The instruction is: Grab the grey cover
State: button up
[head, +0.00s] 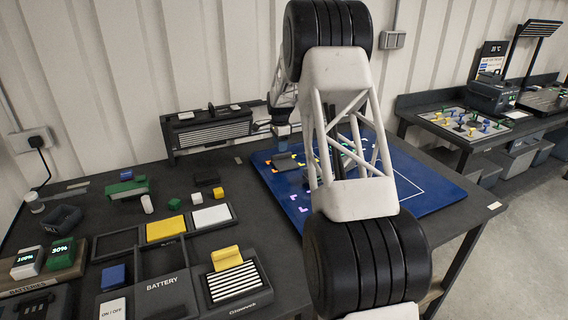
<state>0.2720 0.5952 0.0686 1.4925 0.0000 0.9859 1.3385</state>
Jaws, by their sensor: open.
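I cannot tell for sure which thing is the grey cover. A dark grey flat piece (285,163) lies on the blue board (425,180), below my gripper, and may be it. My gripper (283,141) is small and far off in the head view, at the back of the table near the board's upper left edge. It is open, and I see nothing held in it. It looks above the grey piece and apart from it, though the gap is hard to judge. My white arm with black joints hides the middle of the board.
A black box with a striped front (213,133) stands behind the board. On the left lie a battery tray (165,285), a yellow plate (166,229), a white plate (211,216), a striped panel (235,282) and several small blocks. A second bench (440,130) stands at right.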

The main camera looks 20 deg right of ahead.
aim_at(280, 154)
jog(key=shift+w+f, duration=0.15)
jog(key=shift+f, duration=2.4)
grip_shut()
